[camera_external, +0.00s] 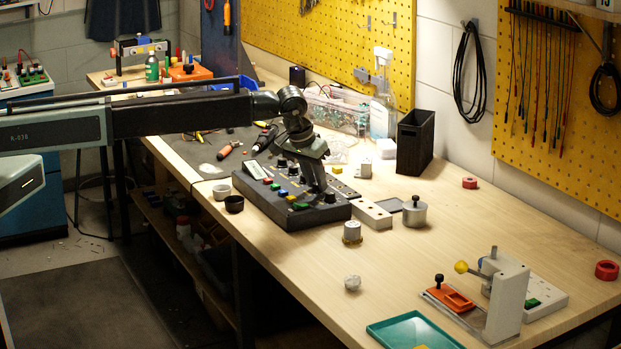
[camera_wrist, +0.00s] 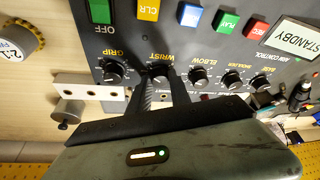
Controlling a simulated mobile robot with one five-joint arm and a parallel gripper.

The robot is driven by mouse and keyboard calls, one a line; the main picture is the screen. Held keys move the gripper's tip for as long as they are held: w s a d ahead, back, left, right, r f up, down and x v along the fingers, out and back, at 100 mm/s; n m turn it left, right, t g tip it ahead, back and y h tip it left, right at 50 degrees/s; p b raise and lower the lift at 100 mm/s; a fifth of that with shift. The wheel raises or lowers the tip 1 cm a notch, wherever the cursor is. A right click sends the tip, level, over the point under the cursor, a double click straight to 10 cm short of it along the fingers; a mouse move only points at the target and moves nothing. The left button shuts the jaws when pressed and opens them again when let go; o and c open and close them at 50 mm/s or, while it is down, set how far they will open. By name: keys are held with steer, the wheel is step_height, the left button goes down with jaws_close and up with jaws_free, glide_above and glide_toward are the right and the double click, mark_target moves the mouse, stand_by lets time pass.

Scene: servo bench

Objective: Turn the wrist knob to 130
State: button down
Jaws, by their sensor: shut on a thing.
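The dark control console (camera_external: 285,212) sits on the bench with its display, coloured buttons and a row of knobs. In the wrist view the wrist knob (camera_wrist: 158,71) is a black dial under the label WRIST. My gripper (camera_external: 322,188) comes down onto the console from above. In the wrist view its two fingers (camera_wrist: 161,88) are shut on the wrist knob, one on each side, hiding part of its dial. The exact setting of the knob is too small to read. In the external view the gripper hides the wrist knob.
The grip knob (camera_wrist: 112,71) and the elbow knob (camera_wrist: 196,75) flank the held knob closely. The display (camera_wrist: 294,38) reads STANDBY.

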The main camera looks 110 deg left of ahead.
steer(key=n, duration=0.1)
steer(key=n+g, duration=0.1)
steer(key=n, duration=0.2)
steer(key=shift+w+g, duration=0.25)
steer(key=shift+g, duration=0.15)
steer(key=shift+n+g, duration=0.6)
steer(key=shift+n, duration=1.4)
steer(key=c, duration=1.2)
jaws_free()
steer(key=shift+r, duration=0.1)
steer(key=p+v, duration=0.7)
steer(key=shift+w+d+r, duration=0.1)
steer(key=shift+d+r, duration=0.05)
steer(key=shift+r, duration=0.1)
